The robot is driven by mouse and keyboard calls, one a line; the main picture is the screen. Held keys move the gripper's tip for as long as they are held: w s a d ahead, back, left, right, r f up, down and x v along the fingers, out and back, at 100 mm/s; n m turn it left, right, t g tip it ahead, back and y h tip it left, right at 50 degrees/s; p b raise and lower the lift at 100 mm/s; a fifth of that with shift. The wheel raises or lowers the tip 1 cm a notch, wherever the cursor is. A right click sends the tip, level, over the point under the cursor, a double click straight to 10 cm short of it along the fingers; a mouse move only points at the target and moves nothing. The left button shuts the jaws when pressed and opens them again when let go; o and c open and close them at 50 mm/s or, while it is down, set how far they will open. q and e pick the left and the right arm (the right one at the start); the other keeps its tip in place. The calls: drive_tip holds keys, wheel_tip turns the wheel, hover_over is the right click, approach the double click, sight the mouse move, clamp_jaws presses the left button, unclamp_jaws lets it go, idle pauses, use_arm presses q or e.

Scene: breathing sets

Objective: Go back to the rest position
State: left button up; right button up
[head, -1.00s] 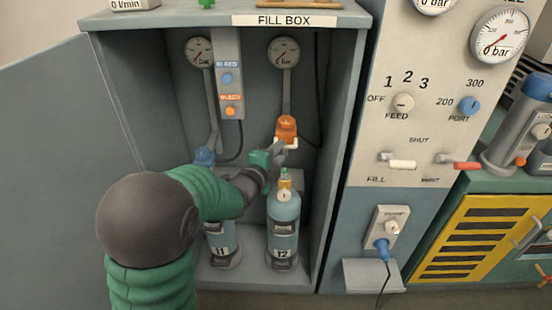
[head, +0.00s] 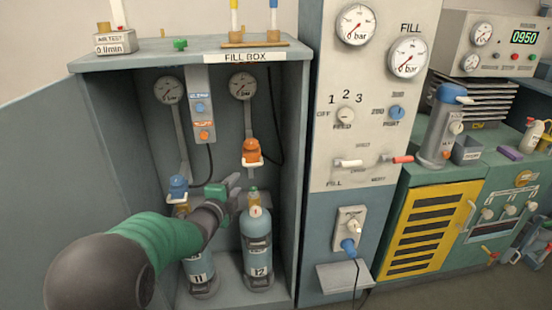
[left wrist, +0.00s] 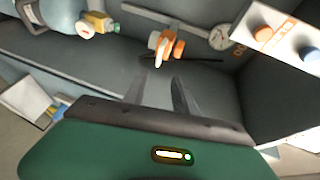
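My left gripper (head: 235,182) is inside the fill box (head: 90,66), just left of the top of cylinder 12 (head: 257,243) and below the orange connector (head: 250,148). In the left wrist view its two grey fingers (left wrist: 157,80) stand apart with nothing between them. The orange connector (left wrist: 168,45) shows beyond them, apart from the fingers. My left arm reaches in from the lower left and partly hides cylinder 11 (head: 201,276). My right gripper is in neither view.
The fill box side wall (head: 293,170) is right of the gripper, and a blue connector (head: 178,186) hangs to its left. Hoses and gauges hang at the back. A control panel (head: 375,110) and a counter with a yellow grille (head: 430,230) stand to the right.

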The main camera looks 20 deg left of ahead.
use_arm(q)
drive_tip(key=s+d+f+n+g, duration=0.6)
drive_tip(key=s+d+f+n, duration=0.25)
drive_tip(key=f, duration=0.25)
drive_tip(key=s+d+f+n+g+h, duration=0.1)
drive_tip(key=s+d+f+n+g, duration=0.35)
drive_tip(key=s, duration=0.55)
drive_tip(key=s+d+f+n+g+h, duration=0.1)
drive_tip(key=s+d+f+n+g, duration=0.3)
drive_tip(key=s, duration=0.7)
wheel_tip(320, 180, up, 23)
drive_tip(key=w+m+t+p, duration=0.1)
drive_tip(key=p, duration=2.2)
drive_tip(key=shift+d+p, duration=0.15)
drive_tip(key=shift+p, duration=0.25)
drive_tip(key=shift+w, duration=0.1)
